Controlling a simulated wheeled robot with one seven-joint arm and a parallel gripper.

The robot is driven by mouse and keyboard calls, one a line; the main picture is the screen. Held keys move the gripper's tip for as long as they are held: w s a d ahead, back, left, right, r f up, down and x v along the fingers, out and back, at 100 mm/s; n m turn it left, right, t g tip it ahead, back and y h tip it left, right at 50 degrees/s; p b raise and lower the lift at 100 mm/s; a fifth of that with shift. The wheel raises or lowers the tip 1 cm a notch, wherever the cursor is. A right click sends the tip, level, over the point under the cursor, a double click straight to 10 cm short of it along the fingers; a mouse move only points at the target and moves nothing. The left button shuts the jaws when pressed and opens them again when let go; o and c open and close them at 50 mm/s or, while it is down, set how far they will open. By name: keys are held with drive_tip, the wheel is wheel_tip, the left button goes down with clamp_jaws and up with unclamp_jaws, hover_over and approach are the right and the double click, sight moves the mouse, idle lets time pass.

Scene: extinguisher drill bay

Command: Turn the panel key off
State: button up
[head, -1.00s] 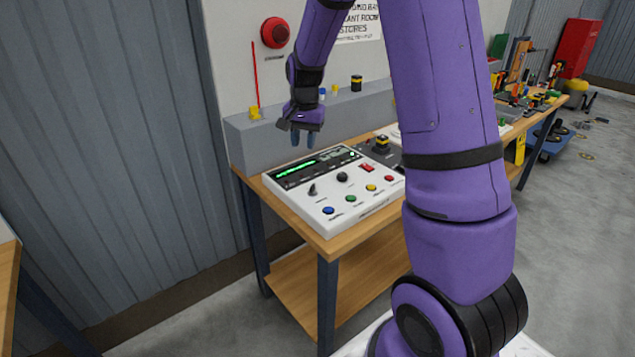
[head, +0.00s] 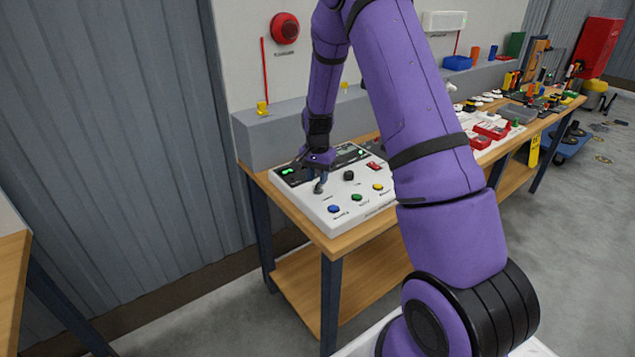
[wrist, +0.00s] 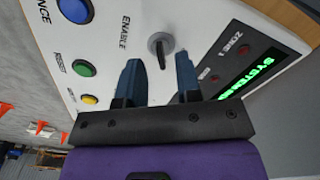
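The white control panel (head: 300,203) lies on the wooden bench. Its grey key (wrist: 160,46) sits in a round lock beside the word ENABLE in the wrist view; it also shows in the head view (head: 319,187), just below my fingers. My gripper (wrist: 158,64) is open, with its two blue-grey fingers apart. The key stands in line with the gap between the fingertips, and I see no finger touching it. In the head view my gripper (head: 315,174) is low over the panel's left part and hides some of its display.
Close to the key are a black knob (head: 348,175), a blue button (head: 334,208), a green button (head: 356,197), a yellow button (head: 377,186) and a red switch (head: 374,166). A grey ledge (head: 270,140) runs behind the panel.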

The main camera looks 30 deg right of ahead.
sight(318, 187)
drive_tip(key=shift+f, duration=1.1)
clamp_jaws()
drive_tip(key=shift+n, duration=0.4)
drive_tip(key=n, duration=0.5)
drive_tip(key=shift+s+d+n, duration=0.1)
drive_tip(key=shift+d+n, duration=0.05)
drive_tip(key=shift+n, duration=0.15)
drive_tip(key=n, duration=0.5)
drive_tip(key=shift+d, duration=0.1)
drive_tip(key=shift+n, duration=0.4)
